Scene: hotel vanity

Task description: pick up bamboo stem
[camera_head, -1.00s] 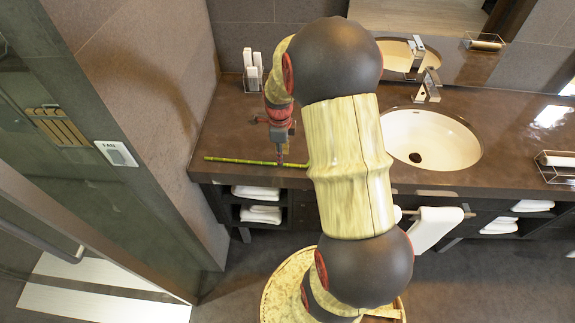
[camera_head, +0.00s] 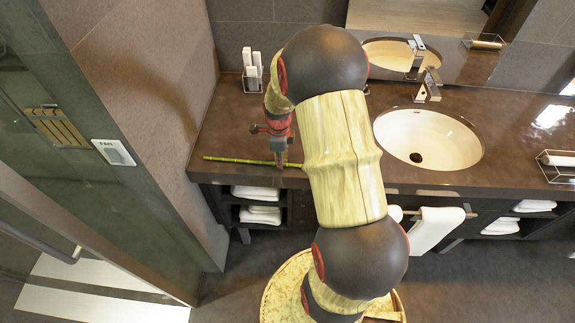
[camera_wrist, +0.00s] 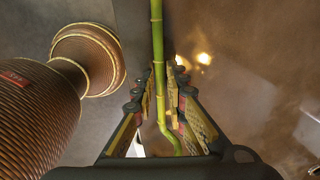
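The bamboo stem (camera_head: 236,160) is a thin green rod lying along the front left of the brown vanity counter (camera_head: 225,120). In the wrist view the stem (camera_wrist: 157,30) runs from the top edge down between my fingers and bends near its lower end. My gripper (camera_head: 280,163) points down at the stem's right part in the head view. In the wrist view my gripper (camera_wrist: 162,75) is open, with a finger on each side of the stem and small gaps visible. My arm hides the counter just right of the gripper.
A holder with white rolls (camera_head: 252,68) stands at the back left. The sink (camera_head: 440,138) and faucet (camera_head: 428,88) are to the right. Folded towels (camera_head: 258,193) lie below the counter.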

